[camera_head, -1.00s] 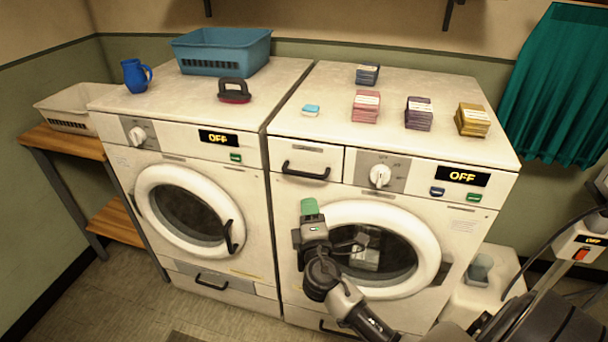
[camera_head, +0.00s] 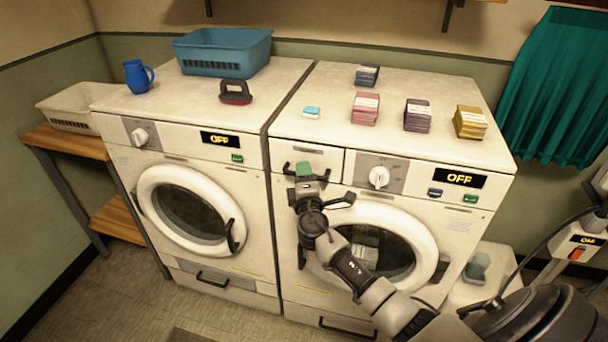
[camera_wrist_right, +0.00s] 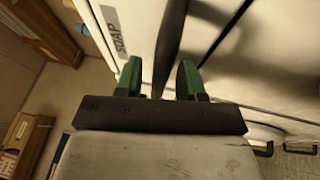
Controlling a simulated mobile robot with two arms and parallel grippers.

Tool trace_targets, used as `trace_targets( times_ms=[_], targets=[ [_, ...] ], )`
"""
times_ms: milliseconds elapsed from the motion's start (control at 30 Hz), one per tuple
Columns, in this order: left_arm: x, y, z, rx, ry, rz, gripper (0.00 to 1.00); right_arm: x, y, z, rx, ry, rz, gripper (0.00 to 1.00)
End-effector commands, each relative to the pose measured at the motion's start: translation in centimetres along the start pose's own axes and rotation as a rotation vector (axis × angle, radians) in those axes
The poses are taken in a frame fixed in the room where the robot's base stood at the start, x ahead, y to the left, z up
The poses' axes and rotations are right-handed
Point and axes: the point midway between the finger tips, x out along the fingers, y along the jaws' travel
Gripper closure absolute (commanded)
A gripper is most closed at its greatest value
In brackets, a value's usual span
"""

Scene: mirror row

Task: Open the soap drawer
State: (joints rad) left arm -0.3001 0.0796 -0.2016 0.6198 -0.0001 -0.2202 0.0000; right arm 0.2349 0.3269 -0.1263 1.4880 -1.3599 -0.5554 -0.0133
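The soap drawer (camera_head: 326,158) is the white front at the upper left of the right-hand machine, and it looks shut. Its dark bar handle (camera_head: 289,168) is partly hidden by my right gripper (camera_head: 304,170), whose green tips are at the handle. In the right wrist view a SOAP label (camera_wrist_right: 116,32) shows on the drawer front. There the handle (camera_wrist_right: 171,40) runs between the two green fingertips (camera_wrist_right: 160,80). The fingers are apart with a gap on each side of the bar, so the right gripper is open around or just short of it. My left gripper is not in view.
The right machine's round door (camera_head: 425,238) is below and right of the drawer, behind my right arm. A dial (camera_head: 379,177) sits right of the drawer. Soap (camera_head: 312,112) and several stacked packs (camera_head: 417,116) lie on top. The floor in front is clear.

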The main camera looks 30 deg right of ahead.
Motion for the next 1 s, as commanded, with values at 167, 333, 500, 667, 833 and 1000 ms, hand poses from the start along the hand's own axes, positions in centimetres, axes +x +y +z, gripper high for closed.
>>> trace_targets(
  times_ms=[167, 333, 500, 667, 833, 1000],
  targets=[
    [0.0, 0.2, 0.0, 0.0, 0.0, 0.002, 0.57, 0.0, 0.0, 0.0, 0.0, 0.0, 0.0, 0.7],
    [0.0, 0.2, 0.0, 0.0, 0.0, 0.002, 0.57, 0.0, 0.0, 0.0, 0.0, 0.0, 0.0, 0.96],
    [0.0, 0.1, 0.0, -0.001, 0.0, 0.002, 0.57, 0.0, 0.0, 0.0, 0.0, 0.0, 0.0, 1.0],
    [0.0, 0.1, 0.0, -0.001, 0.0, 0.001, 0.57, -0.5, 0.1, -0.2, 0.001, 0.001, 0.0, 1.0],
    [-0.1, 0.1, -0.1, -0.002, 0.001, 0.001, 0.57, -3.8, 0.5, -1.7, 0.004, 0.004, -0.003, 1.0],
    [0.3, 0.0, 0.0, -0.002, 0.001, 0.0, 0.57, -8.5, 1.3, -3.6, 0.005, 0.005, -0.003, 1.0]
  ],
)
